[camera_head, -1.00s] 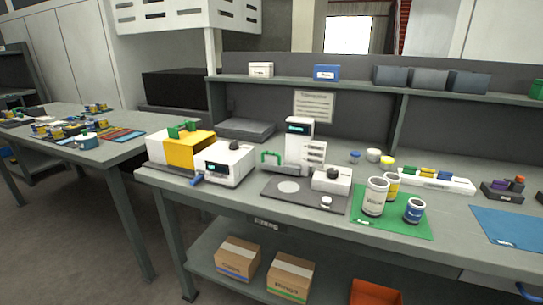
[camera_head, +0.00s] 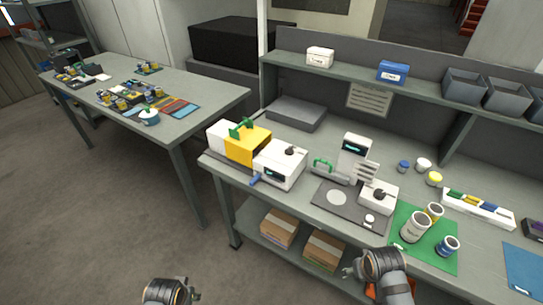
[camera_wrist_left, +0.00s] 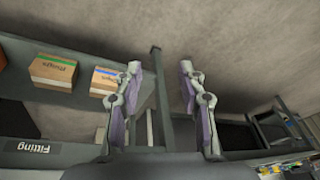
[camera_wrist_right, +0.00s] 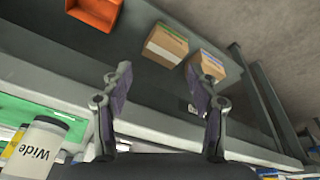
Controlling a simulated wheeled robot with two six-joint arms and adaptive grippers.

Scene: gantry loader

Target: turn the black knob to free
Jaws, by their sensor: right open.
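One black knob (camera_head: 290,151) sits on top of a white box with a small display (camera_head: 279,166), beside the yellow and white machine. Another black knob (camera_head: 379,195) is on a smaller white box (camera_head: 377,206) on the dark plate. The frames do not show which knob is meant, and their markings are too small to read. My left gripper (camera_wrist_left: 163,75) is open and empty in the left wrist view, low before the bench. My right gripper (camera_wrist_right: 160,82) is open and empty in the right wrist view, near the bench's front edge. Both are apart from the knobs.
A blue lever (camera_head: 255,181) juts from the white box's front. A green handle (camera_head: 323,163) and a white column with a display (camera_head: 353,156) stand between the knobs. Cans stand on a green mat (camera_head: 408,256) at right. Cardboard boxes (camera_head: 279,228) lie on the lower shelf.

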